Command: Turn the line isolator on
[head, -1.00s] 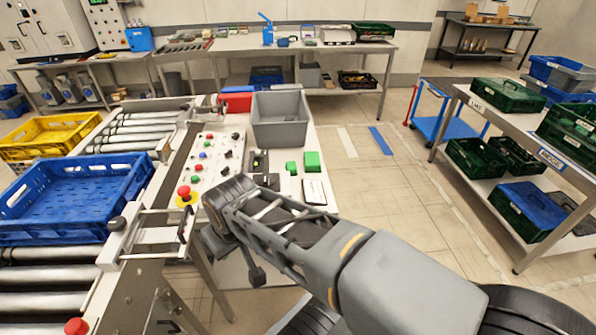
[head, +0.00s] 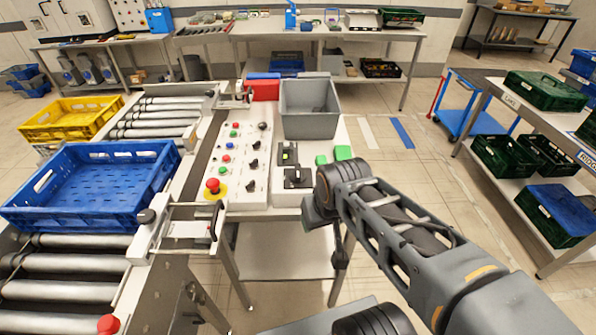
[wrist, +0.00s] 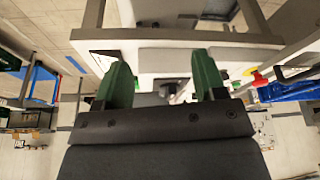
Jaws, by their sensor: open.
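Two black switch units sit on the white bench top: a rear one (head: 287,154) with a small yellow-green part, and a front one (head: 298,178) with a dark handle on a pale plate. I cannot tell which is the line isolator, nor read its setting. A white control panel (head: 232,185) with coloured buttons and black knobs lies to their left. In the wrist view my gripper (wrist: 161,62) is open and empty, its two green fingers apart at the bench's front edge. In the head view its wrist end is just right of the front switch; the fingers are hidden.
A red emergency stop (head: 212,185) stands at the panel's front left. The roller conveyor with a blue crate (head: 95,205) is left.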

